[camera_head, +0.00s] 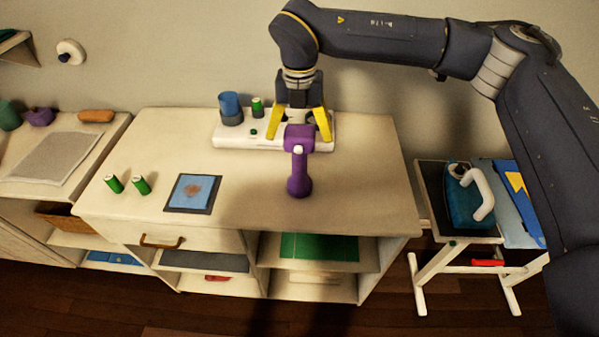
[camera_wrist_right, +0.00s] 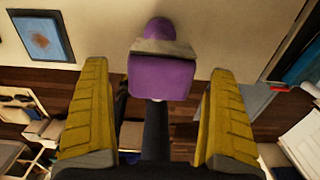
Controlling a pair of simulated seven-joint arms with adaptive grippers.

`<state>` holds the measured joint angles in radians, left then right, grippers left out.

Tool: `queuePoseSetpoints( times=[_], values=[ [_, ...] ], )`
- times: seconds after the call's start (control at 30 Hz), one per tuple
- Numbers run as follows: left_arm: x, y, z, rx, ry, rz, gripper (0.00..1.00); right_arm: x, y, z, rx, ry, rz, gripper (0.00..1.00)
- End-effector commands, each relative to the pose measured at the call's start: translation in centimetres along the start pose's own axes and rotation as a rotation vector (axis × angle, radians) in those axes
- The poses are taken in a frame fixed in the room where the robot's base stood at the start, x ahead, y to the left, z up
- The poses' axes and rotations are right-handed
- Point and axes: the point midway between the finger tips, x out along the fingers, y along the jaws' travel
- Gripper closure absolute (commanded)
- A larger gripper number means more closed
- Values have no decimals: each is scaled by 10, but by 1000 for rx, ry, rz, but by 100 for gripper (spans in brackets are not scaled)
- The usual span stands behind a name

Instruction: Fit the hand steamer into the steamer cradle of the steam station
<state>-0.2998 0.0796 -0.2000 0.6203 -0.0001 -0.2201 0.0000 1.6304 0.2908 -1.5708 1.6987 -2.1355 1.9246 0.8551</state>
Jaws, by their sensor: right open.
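The purple hand steamer (camera_head: 299,178) is in the middle of the head view, its block-shaped head towards the steam station (camera_head: 228,137) and its rounded end towards the front of the cabinet top. The station is a white base with a blue tank (camera_head: 230,107) at the back of the top. My right gripper (camera_head: 299,135) points down over the station's right part, its yellow fingers open on either side of the steamer's head. In the right wrist view the steamer (camera_wrist_right: 160,77) lies between the fingers with gaps on both sides. The cradle is hidden behind gripper and steamer; I cannot tell whether they touch.
Two green cylinders (camera_head: 127,185) and a blue framed pad (camera_head: 193,193) lie on the cabinet top (camera_head: 240,200) to the left. A small stand (camera_head: 424,190) with a blue iron-like thing (camera_head: 462,205) is at the right. The top's front right is clear.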

Motion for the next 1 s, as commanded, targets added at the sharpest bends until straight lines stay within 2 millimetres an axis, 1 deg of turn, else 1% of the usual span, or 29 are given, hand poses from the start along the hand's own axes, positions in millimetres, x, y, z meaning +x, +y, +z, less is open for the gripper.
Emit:
queuePoseSetpoints(
  times=[0.03, 0.2, 0.3, 0.57, 1.0],
  values=[
    [0, 0, 0, 0, 0, 0, 100, 7, 0, -1, 0, 4, 0, 7],
    [0, 0, 0, 0, 0, 0, 100, 29, 0, -2, -1, 3, 0, 7],
    [0, 0, 0, 0, 0, 0, 100, 37, 0, -2, 0, 2, 1, 7],
    [0, 0, 0, 0, 0, 0, 100, 38, 0, -1, 0, 1, 0, 7],
    [0, 0, 0, 0, -1, 0, 100, 38, 0, -1, 0, 1, 1, 58]
  ],
)
